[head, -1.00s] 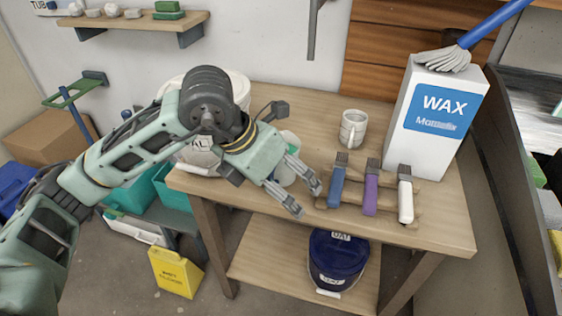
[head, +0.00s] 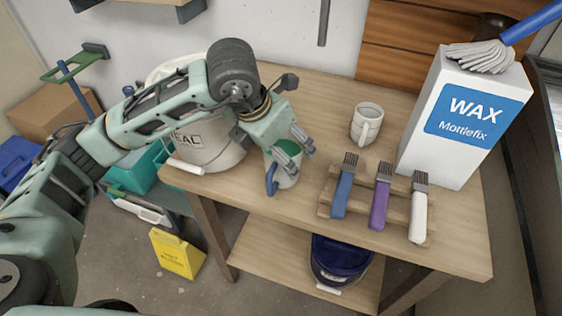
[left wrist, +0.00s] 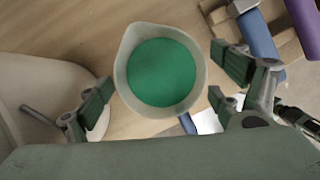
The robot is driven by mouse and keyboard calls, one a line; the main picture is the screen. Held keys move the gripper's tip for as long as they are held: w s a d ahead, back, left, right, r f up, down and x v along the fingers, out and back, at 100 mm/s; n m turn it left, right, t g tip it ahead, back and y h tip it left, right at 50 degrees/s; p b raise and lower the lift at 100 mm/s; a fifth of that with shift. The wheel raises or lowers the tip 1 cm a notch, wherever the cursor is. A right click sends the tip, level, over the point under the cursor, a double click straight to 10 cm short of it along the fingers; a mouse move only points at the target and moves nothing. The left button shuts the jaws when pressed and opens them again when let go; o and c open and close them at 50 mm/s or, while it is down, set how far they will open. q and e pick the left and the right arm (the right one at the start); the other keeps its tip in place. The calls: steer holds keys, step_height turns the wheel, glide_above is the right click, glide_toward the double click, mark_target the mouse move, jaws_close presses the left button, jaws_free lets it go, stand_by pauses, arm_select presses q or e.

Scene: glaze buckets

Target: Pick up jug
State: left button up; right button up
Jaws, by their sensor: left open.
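The jug (head: 289,180) is pale with a blue handle and stands upright near the table's front left. Its green contents show from above in the left wrist view, inside the pale rim (left wrist: 121,62). My left gripper (head: 294,150) is open right over the jug, partly hiding its top. In the left wrist view my left gripper's (left wrist: 162,88) two fingers are spread on either side of the jug, with gaps visible between them and it. My right gripper is not in view.
A white bucket (head: 215,152) stands close left of the jug. To the right are a wooden rack with blue (head: 343,192), purple (head: 380,203) and white (head: 419,215) brushes, a white mug (head: 362,122) and a tall WAX box (head: 440,165). A dark blue bucket (head: 340,262) sits on the lower shelf.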

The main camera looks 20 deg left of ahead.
arm_select(q)
steer(key=x, duration=0.4)
steer(key=shift+p, duration=0.4)
steer(key=shift+d+f, duration=0.1)
steer(key=c, duration=1.7)
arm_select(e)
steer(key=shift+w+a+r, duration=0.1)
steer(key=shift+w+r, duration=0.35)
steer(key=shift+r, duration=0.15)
arm_select(q)
steer(key=shift+w, duration=0.1)
steer(key=shift+r+b, duration=0.55)
steer(key=shift+r, duration=1.4)
steer(key=shift+s+d+r+b, duration=0.35)
steer(key=shift+s+d+r, duration=0.8)
steer(key=shift+d, duration=0.5)
steer(key=shift+s+d+r+b, duration=0.3)
steer(key=shift+s+d+r, duration=0.8)
steer(key=shift+d, duration=0.5)
steer(key=shift+s+d+r+b, duration=0.35)
steer(key=shift+s+d+r, duration=0.5)
steer(key=shift+d+r, duration=0.65)
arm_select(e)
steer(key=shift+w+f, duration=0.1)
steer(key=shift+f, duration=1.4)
arm_select(q)
steer(key=shift+s+d+f, duration=0.1)
steer(key=shift+d+f, duration=0.05)
steer(key=shift+f, duration=0.1)
